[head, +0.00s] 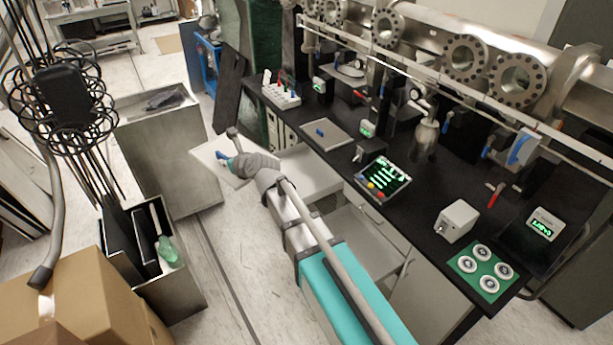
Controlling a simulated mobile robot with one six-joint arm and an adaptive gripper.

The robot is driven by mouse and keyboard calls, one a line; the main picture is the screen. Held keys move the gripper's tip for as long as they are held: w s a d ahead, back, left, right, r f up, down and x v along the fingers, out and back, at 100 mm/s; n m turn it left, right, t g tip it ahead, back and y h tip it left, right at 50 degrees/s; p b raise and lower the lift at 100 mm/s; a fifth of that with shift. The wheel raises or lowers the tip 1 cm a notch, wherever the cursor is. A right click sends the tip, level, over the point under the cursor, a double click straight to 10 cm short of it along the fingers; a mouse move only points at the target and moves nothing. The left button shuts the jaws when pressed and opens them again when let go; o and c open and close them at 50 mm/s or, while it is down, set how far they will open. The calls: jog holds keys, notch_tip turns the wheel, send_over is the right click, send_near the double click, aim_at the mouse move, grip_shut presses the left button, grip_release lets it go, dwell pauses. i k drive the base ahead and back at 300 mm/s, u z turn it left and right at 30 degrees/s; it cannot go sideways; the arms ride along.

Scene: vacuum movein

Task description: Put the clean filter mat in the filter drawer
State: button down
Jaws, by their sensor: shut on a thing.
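My gripper (228,160) is at the far end of my arm, left of the black-topped bench. It is shut on a thin, pale flat sheet, which looks like the filter mat (204,152). The sheet is held above the floor; my gripper hides part of it, and a small blue part shows at the grip. A pale, drawer-like box (311,174) juts from under the bench, just right of my gripper; it may be the filter drawer. My arm hides part of it, and its inside is hard to make out. The sheet is apart from this box.
The bench (408,225) carries a grey plate with a blue tab (337,137), a lit panel (383,178) and a small box (456,221). At left stand a grey cabinet (165,160), a bin with dark dividers (187,292) and a cardboard box (85,295). Floor between is clear.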

aim_at(306, 170)
jog(key=z, duration=0.05)
jog(key=i, duration=1)
